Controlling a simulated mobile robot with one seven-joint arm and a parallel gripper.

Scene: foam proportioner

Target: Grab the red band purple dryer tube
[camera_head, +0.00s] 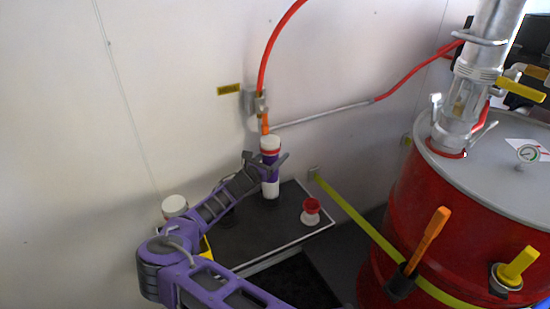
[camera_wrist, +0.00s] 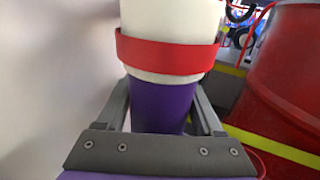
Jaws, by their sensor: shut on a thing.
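The dryer tube (camera_head: 271,170) is a white upright cylinder with a red band and a purple middle section. In the head view it stands at the back of a black-topped surface, below an orange fitting on the wall. My gripper (camera_head: 270,160) reaches it from the front left and is shut on it. In the wrist view the tube (camera_wrist: 168,55) fills the middle, with the red band above and the purple part between the fingers of my gripper (camera_wrist: 160,112). The fingertips are hidden behind the tube. I cannot tell whether its base touches the surface.
The black surface (camera_head: 255,235) has a pale raised edge. A red-and-white knob-like part (camera_head: 311,211) stands right of the tube. A white-capped container (camera_head: 175,206) is partly behind my arm. A large red drum (camera_head: 420,220) with orange and yellow handles stands at right. The wall is close behind.

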